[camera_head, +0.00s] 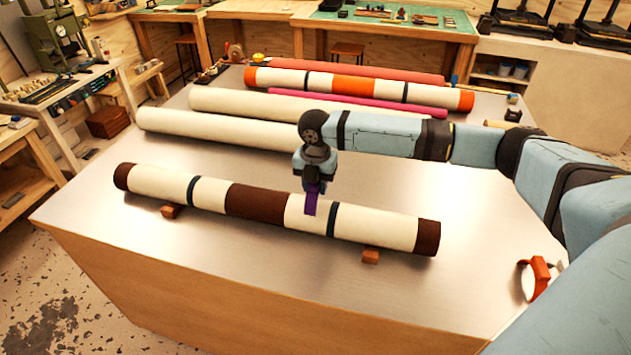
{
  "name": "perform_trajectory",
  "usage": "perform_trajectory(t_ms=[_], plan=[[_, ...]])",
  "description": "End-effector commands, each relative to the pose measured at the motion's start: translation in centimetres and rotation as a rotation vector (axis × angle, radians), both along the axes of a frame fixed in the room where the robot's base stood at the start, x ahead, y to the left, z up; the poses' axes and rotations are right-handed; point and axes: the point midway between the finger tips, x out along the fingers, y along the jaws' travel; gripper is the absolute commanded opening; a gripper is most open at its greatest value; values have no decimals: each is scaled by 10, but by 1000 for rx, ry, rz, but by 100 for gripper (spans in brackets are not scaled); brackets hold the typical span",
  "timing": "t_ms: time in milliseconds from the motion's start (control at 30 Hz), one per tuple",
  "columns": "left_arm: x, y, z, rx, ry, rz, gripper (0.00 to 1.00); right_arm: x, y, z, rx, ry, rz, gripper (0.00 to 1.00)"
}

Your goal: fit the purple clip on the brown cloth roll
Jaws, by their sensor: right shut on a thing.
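The brown cloth roll (255,202) lies across the front of the table. It is cream with a brown middle band, brown ends and two dark blue bands. My right gripper (313,188) points down over the roll and is shut on the purple clip (311,204). The clip overlaps the cream stretch between the brown middle band and the right dark blue band (331,220). I cannot tell whether it grips the roll or only touches it; its far side is hidden. My left gripper is not in view.
Wooden blocks (370,256) sit under the roll. An orange clip-like ring (540,275) stands at the table's right edge. Cream rolls (210,127), a pink roll (350,103) and an orange-banded roll (355,85) lie behind. The metal tabletop (450,200) right of the roll is clear.

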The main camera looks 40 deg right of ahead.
Motion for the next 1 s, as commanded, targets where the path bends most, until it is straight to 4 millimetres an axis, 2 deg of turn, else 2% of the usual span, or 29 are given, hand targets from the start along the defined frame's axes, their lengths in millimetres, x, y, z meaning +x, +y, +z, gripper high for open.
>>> perform_trajectory(t_ms=[567,1000], plan=[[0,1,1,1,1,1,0,0,0,-1,-1,-1,0,8],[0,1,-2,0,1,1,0,0,-1,-18,-1,-1,0,8]])
